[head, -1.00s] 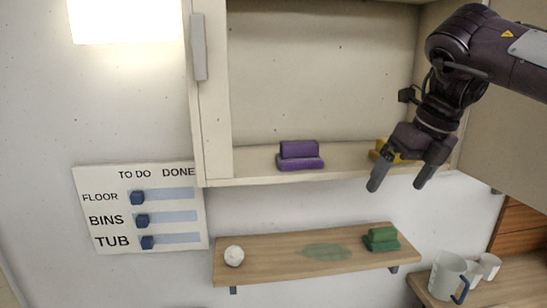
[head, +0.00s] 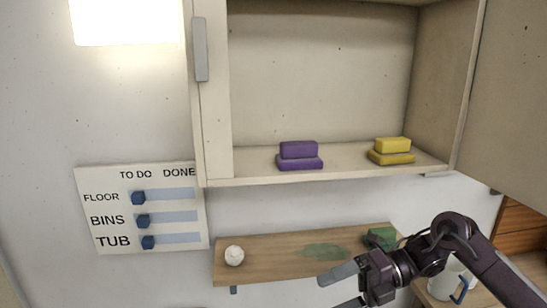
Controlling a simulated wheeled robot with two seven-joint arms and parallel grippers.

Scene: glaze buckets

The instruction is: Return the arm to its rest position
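My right arm comes in from the lower right in the head view. Its gripper (head: 343,288) is low in the picture, in front of the lower shelf, with its fingers pointing left. The two fingers are spread apart, with nothing seen between them. The lower finger is partly cut off by the bottom edge. My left gripper is not in view.
An open cabinet holds purple blocks (head: 299,157) and yellow blocks (head: 392,152). The lower shelf (head: 275,264) carries a white ball (head: 234,255) and partly hidden green blocks (head: 379,237). A white mug (head: 444,283) stands behind my arm. A slider board (head: 105,206) hangs left.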

